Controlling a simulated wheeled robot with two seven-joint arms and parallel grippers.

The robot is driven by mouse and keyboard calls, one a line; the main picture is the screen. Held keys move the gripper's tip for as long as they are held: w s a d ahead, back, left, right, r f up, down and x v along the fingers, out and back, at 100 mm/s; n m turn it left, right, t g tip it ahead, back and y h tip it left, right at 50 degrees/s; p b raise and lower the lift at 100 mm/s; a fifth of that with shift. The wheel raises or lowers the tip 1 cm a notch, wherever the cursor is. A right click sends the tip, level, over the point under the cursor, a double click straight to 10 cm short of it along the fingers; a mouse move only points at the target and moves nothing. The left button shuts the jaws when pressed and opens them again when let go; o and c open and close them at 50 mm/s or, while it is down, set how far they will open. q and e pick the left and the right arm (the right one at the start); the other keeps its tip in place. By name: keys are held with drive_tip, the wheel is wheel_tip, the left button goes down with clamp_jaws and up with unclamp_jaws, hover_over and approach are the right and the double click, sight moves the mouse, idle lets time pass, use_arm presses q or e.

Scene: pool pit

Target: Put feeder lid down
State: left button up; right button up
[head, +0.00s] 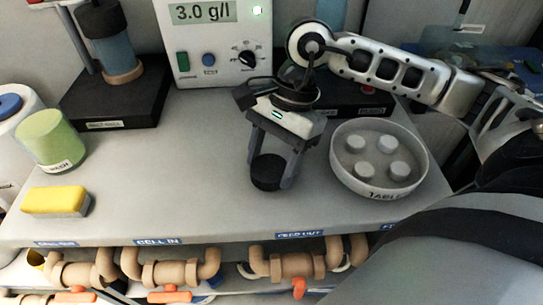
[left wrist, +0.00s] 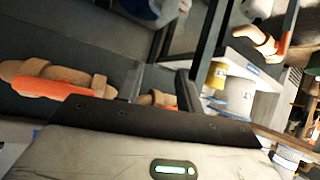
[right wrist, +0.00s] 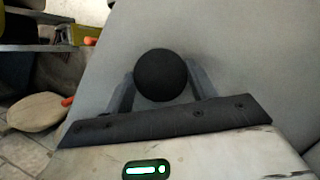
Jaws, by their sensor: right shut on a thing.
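The feeder lid, a round black cap, shows in the head view (head: 267,172) and in the right wrist view (right wrist: 161,75). My right gripper (head: 269,176) is shut on it, one finger on each side. The lid is low over the middle of the grey counter (head: 165,190); I cannot tell whether it touches the surface. My left gripper is outside the head view. In the left wrist view my left gripper (left wrist: 158,88) has its fingers apart and holds nothing I can see; tan pipe fittings with an orange handle (left wrist: 50,90) show behind it.
A white bowl of round tablets (head: 378,190) stands right of the lid. A yellow sponge (head: 54,201) and green cup (head: 50,139) are at the left. A meter box (head: 215,40) and dark stand (head: 112,97) are behind. The counter left of the lid is clear.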

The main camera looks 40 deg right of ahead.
drive_tip(key=shift+f+b, duration=0.25)
drive_tip(key=shift+b, duration=0.15)
drive_tip(key=o, duration=1)
drive_tip(key=shift+r, duration=0.1)
drive_tip(key=shift+d+r+p, duration=0.1)
drive_tip(key=shift+r+p, duration=0.35)
drive_tip(key=v, duration=1.1)
drive_tip(key=shift+d+r, duration=0.1)
drive_tip(key=shift+r, duration=0.15)
